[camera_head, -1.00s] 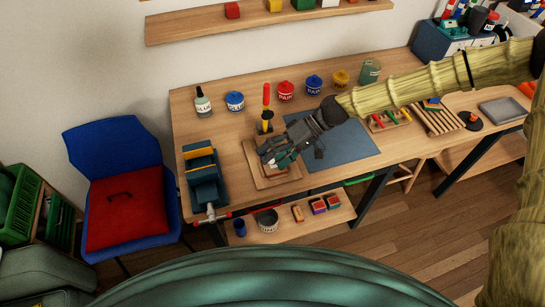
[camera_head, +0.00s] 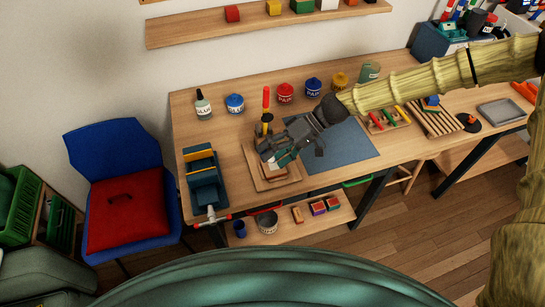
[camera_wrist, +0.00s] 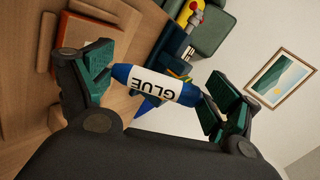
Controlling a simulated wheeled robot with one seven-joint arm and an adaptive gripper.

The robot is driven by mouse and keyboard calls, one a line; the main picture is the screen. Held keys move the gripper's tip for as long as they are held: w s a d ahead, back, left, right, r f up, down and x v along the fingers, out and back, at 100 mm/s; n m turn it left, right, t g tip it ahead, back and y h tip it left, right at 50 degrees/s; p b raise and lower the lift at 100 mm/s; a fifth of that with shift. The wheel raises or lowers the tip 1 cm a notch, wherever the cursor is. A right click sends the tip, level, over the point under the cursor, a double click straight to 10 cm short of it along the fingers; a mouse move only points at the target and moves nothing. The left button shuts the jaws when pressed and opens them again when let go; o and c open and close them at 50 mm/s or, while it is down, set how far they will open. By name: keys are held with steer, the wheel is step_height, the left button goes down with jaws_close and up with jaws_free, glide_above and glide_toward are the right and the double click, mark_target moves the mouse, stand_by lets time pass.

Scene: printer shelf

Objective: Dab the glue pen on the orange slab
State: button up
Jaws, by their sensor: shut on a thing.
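The glue pen (camera_wrist: 160,85), white with blue ends and the word GLUE, lies across the wrist view between the green fingertips of my gripper (camera_wrist: 152,88). My gripper is shut on it. In the head view my gripper (camera_head: 277,150) is over the wooden board (camera_head: 262,183) near the table's front edge and covers most of what lies there. In the wrist view an orange slab (camera_wrist: 72,32) shows partly at the upper left, on wood and behind a finger. The pen appears apart from the slab; its exact height above it is unclear.
A blue vise (camera_head: 205,180) stands left of the board. A yellow-and-black tool with a red handle (camera_head: 266,98) stands just behind my gripper. A glue bottle (camera_head: 202,104) and several paint pots line the back. A blue-grey mat (camera_head: 345,145) lies bare to the right.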

steer(key=shift+r+p, duration=0.85)
steer(key=shift+r, duration=1.55)
